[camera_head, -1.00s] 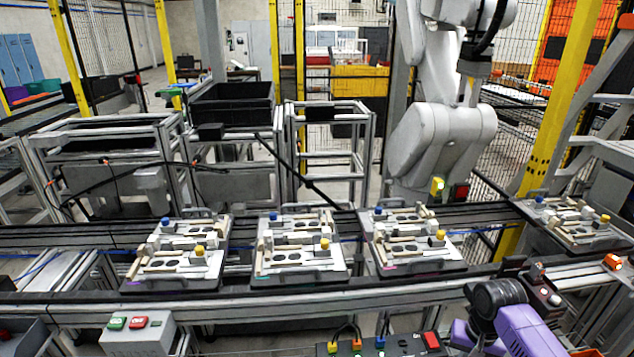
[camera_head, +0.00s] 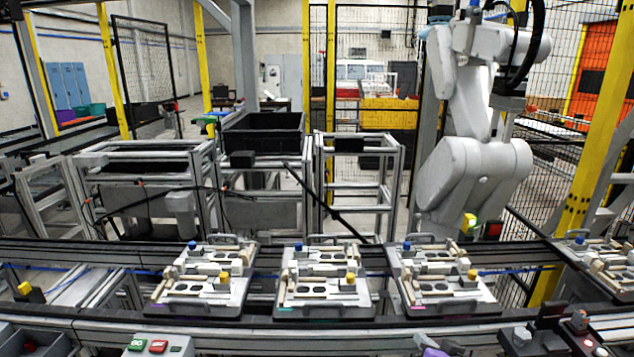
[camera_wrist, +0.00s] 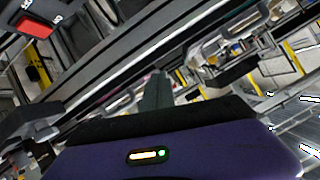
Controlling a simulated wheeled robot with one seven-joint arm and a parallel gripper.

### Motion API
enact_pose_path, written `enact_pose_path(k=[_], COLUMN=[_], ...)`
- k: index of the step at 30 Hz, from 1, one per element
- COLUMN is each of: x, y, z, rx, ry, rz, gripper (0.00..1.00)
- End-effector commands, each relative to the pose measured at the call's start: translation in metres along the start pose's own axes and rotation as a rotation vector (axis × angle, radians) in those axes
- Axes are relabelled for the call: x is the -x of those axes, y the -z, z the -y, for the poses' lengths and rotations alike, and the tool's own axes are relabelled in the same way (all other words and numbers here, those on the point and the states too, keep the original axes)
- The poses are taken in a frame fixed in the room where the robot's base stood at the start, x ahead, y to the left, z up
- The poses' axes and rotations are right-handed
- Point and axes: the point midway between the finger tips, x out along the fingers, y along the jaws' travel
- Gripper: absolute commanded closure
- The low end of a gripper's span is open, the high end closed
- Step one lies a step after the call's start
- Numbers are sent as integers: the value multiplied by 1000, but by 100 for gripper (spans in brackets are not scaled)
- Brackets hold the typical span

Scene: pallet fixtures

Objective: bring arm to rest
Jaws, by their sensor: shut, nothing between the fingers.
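My gripper (camera_wrist: 160,77) shows in the wrist view as a narrow dark shape beyond my purple wrist. Its fingers are together with nothing between them. It points towards the metal rails of the conveyor, and its distance from them is hard to judge. In the head view only a small purple piece of my arm shows at the bottom edge, right of centre; the gripper itself is out of that view.
Pallet fixtures, a left one (camera_head: 183,309), a middle one (camera_head: 325,311) and a right one (camera_head: 450,309), sit on the conveyor (camera_head: 80,314). Another fixture (camera_head: 601,269) is at far right. A button box (camera_head: 158,347) is at the front. A black bin (camera_head: 262,137) stands behind.

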Motion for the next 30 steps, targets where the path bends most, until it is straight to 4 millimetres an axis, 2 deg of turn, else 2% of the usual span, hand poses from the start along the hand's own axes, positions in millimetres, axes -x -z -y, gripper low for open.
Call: enact_pose_path(k=[1, 3, 9, 14, 21, 30], x=[11, 28, 88, 146, 241, 357], y=[-9, -12, -33, -54, -89, -124], z=[15, 29, 50, 52, 46, 36], rx=[-13, -22, -40, -32, 27, 170], ry=[22, 37, 35, -1, -73, -130], rz=[-53, -131, -309, -412, -499, -494], gripper=[100, 100, 100, 100, 100, 100])
